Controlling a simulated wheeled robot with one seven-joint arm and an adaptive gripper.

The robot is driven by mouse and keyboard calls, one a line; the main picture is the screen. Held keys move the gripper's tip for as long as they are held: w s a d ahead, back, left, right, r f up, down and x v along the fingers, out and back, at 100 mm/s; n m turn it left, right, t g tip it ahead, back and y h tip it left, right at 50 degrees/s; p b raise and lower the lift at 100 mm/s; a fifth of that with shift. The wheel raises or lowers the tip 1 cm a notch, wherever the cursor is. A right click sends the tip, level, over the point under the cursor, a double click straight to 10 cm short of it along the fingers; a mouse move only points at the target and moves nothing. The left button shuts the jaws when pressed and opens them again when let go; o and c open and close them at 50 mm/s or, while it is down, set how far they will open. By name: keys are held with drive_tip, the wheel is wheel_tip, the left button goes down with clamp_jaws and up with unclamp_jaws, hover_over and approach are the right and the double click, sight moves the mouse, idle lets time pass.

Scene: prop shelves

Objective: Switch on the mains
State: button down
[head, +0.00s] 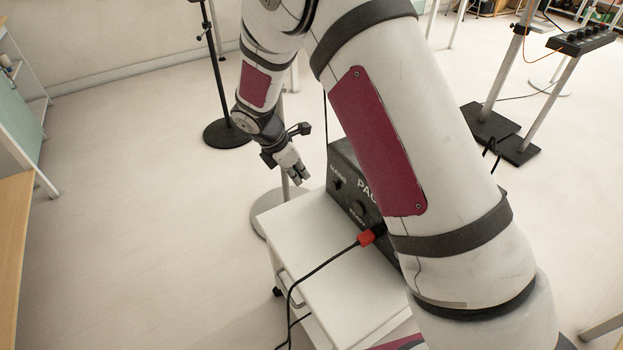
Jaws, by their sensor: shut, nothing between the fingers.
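A black box (350,198) stands on a small white cabinet, with white lettering on its front. The label "MAINS" is at its left end, with a small dark switch or knob (338,184) just below it. Whether that control is on or off cannot be told. A second dark knob (361,207) sits to its right. My gripper (301,176) is shut and empty, pointing down just left of the box's MAINS end, apart from it in the picture. My arm hides the right part of the box and its lettering.
A red plug (368,237) with a black cable sits at the box's front; the cable runs over the white cabinet (300,228). A stand with a round black base (228,134) is behind left. A wooden tabletop (12,240) edges the left. Open floor lies between.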

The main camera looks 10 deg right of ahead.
sight(335, 186)
drive_tip(key=b+x, duration=0.1)
drive_tip(key=x, duration=0.8)
drive_tip(key=shift+d+f+b, duration=0.15)
drive_tip(key=shift+f+b, duration=0.15)
drive_tip(key=shift+b, duration=0.05)
drive_tip(key=shift+w+d+r, duration=0.2)
drive_tip(key=shift+d, duration=0.4)
drive_tip(key=shift+w+d+r, duration=0.15)
drive_tip(key=shift+w+d, duration=0.05)
drive_tip(key=shift+d, duration=0.4)
drive_tip(key=shift+w+d+r, duration=0.2)
drive_tip(key=shift+d, duration=0.35)
drive_tip(key=shift+d, duration=0.15)
drive_tip(key=shift+w+d+r+y+p, duration=0.2)
drive_tip(key=shift+d+y+p, duration=0.15)
drive_tip(key=shift+y+p, duration=0.35)
